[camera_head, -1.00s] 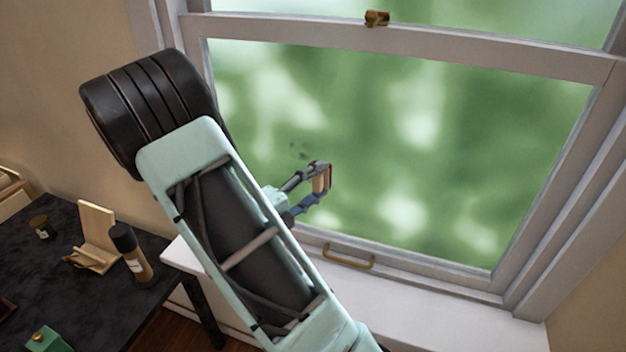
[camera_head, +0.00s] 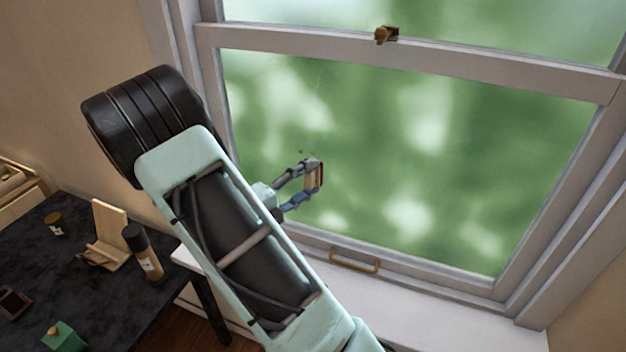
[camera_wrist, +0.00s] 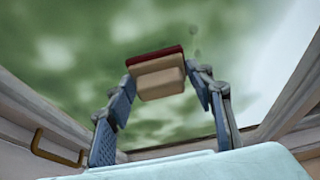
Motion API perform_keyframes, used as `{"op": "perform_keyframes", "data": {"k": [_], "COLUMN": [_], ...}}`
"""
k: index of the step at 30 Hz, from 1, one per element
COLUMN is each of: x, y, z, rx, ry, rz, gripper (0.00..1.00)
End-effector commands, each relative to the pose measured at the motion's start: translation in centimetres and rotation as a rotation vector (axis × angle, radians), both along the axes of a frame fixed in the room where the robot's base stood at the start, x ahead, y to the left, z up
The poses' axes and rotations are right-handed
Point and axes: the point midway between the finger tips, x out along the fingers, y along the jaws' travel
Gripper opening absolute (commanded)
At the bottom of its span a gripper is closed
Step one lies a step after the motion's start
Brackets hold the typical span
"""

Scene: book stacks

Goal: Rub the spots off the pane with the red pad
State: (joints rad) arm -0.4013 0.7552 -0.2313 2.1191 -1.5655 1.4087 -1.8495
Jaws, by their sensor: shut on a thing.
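My gripper (camera_head: 313,177) is shut on the red pad (camera_head: 321,174), gripping its beige block-shaped back. In the wrist view the pad (camera_wrist: 155,54) shows as a dark red strip beyond the beige block (camera_wrist: 161,77), between the fingers. The pad's red face is turned to the pane (camera_head: 420,160); I cannot tell whether it touches the glass. A few small dark spots (camera_head: 300,152) show on the pane just above the gripper. A faint mark (camera_wrist: 195,30) shows in the wrist view. The arm and gripper hide part of the pane's lower left.
A brass handle (camera_head: 354,260) sits on the lower sash rail, and a brass latch (camera_head: 386,35) on the upper rail. A dark table (camera_head: 95,285) at left holds a bottle (camera_head: 143,252), a wooden stand (camera_head: 108,233) and a green box (camera_head: 64,336). The sill (camera_head: 440,310) is clear.

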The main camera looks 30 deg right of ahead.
Motion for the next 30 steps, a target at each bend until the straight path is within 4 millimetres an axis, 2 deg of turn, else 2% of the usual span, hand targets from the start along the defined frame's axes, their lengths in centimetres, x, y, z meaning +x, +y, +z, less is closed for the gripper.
{"op": "perform_keyframes", "data": {"k": [13,19,30], "x": [3.0,3.2,2.8], "y": [2.0,2.2,2.0], "z": [0.0,0.3,2.0], "rx": [-0.001,0.0,-0.002], "ry": [-0.001,-0.002,-0.001], "rz": [0.001,0.002,-0.001], "gripper": [0.29,0.29,0.29]}}
